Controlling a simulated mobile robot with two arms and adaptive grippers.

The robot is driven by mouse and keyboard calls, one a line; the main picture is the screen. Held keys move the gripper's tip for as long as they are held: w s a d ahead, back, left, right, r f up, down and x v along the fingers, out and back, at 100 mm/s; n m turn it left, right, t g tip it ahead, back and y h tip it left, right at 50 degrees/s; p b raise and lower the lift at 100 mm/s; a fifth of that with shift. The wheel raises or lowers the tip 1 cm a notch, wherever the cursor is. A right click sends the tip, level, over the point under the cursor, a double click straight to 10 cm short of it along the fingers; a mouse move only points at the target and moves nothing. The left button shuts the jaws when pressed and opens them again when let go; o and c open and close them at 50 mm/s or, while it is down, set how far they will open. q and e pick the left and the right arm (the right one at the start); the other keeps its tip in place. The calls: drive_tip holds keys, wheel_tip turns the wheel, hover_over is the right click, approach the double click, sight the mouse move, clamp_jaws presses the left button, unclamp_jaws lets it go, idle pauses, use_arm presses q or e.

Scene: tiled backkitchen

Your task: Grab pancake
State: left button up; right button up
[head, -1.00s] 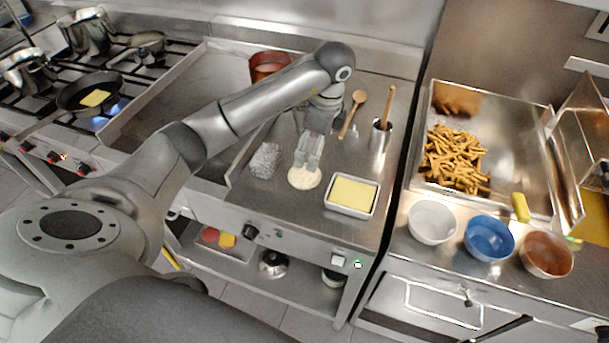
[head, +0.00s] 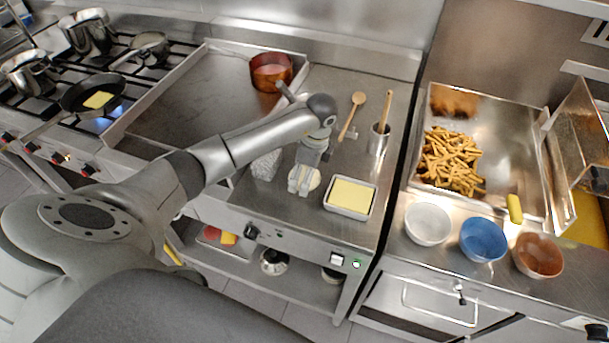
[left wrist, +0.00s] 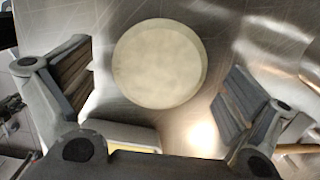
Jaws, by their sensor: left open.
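The pancake (head: 316,180) is a pale round disc lying flat on the steel counter. In the head view it is partly hidden behind my left gripper (head: 301,187). In the left wrist view the whole pancake (left wrist: 158,63) shows, between the two fingers and a little beyond them. My left gripper (left wrist: 160,88) is open and empty, and its fingers point down over the pancake. Whether the fingertips touch the counter I cannot tell. My right gripper is not in view.
A tray of butter (head: 350,197) stands close to the right. A crumpled silvery block (head: 266,165) is just left. Behind are a copper pot (head: 271,72), a wooden spoon (head: 352,114) and a steel utensil holder (head: 378,142).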

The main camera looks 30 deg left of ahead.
use_arm(q)
drive_tip(key=c, duration=1.2)
drive_tip(key=shift+s+r+b, duration=0.1)
drive_tip(key=shift+r+b, duration=0.6)
drive_tip(key=shift+r, duration=0.05)
clamp_jaws()
drive_tip(key=shift+r+b, duration=0.6)
drive_tip(key=shift+r, duration=0.05)
drive_tip(key=s+d+r, duration=0.4)
drive_tip(key=s+r, duration=0.6)
drive_tip(key=s, duration=0.3)
drive_tip(key=shift+s+r, duration=0.15)
drive_tip(key=shift+d, duration=0.1)
drive_tip(key=o, duration=0.8)
unclamp_jaws()
drive_tip(key=shift+c, duration=0.2)
